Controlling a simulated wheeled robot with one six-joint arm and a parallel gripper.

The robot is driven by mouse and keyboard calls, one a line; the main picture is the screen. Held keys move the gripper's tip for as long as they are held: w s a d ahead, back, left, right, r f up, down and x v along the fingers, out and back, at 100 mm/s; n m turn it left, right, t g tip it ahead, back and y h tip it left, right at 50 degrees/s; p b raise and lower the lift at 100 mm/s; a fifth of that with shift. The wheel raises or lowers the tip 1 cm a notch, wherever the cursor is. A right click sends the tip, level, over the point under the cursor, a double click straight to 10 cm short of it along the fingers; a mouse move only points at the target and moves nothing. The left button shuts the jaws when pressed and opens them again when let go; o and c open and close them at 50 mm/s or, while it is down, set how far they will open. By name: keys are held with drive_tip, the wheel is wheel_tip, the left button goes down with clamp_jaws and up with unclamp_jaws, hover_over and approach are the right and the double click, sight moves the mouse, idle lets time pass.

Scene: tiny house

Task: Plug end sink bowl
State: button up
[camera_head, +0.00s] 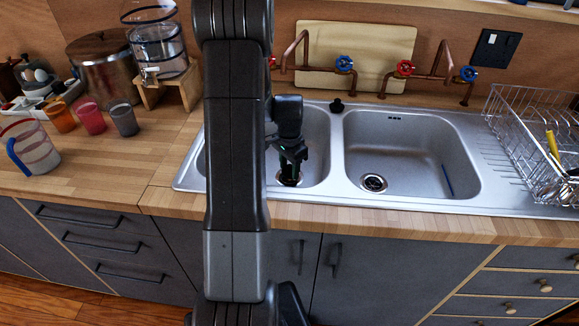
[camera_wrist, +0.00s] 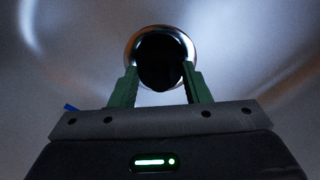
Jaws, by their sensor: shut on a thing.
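The left sink bowl (camera_head: 313,135) is the one at the end, next to the right bowl (camera_head: 400,145). My gripper (camera_head: 291,170) reaches down into the left bowl, over its drain. In the wrist view its two green fingers (camera_wrist: 160,75) are shut on a round black plug (camera_wrist: 160,60). The plug lines up with the drain's shiny metal ring (camera_wrist: 160,28) and covers most of its opening. Whether it is seated or just above the ring cannot be told. Another black plug-like piece (camera_head: 337,105) stands on the sink's back rim, between the bowls.
Copper taps (camera_head: 345,64) with red and blue handles rise behind the bowls. A wire dish rack (camera_head: 535,150) stands on the right drainboard. A jug (camera_head: 33,150), cups and a water dispenser (camera_head: 157,45) stand on the left counter. The right bowl holds a thin blue item (camera_head: 447,180).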

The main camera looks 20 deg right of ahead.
sight(290, 165)
drive_tip(key=shift+f+b, duration=0.65)
drive_tip(key=shift+f, duration=0.25)
drive_tip(key=o, duration=1)
drive_tip(key=shift+o, duration=0.2)
drive_tip(key=shift+r, duration=0.1)
wheel_tip(290, 165, up, 14)
drive_tip(key=shift+f, duration=0.25)
wheel_tip(290, 165, down, 13)
drive_tip(key=shift+f, duration=0.2)
drive_tip(key=shift+r+p, duration=0.2)
drive_tip(key=shift+p, duration=0.1)
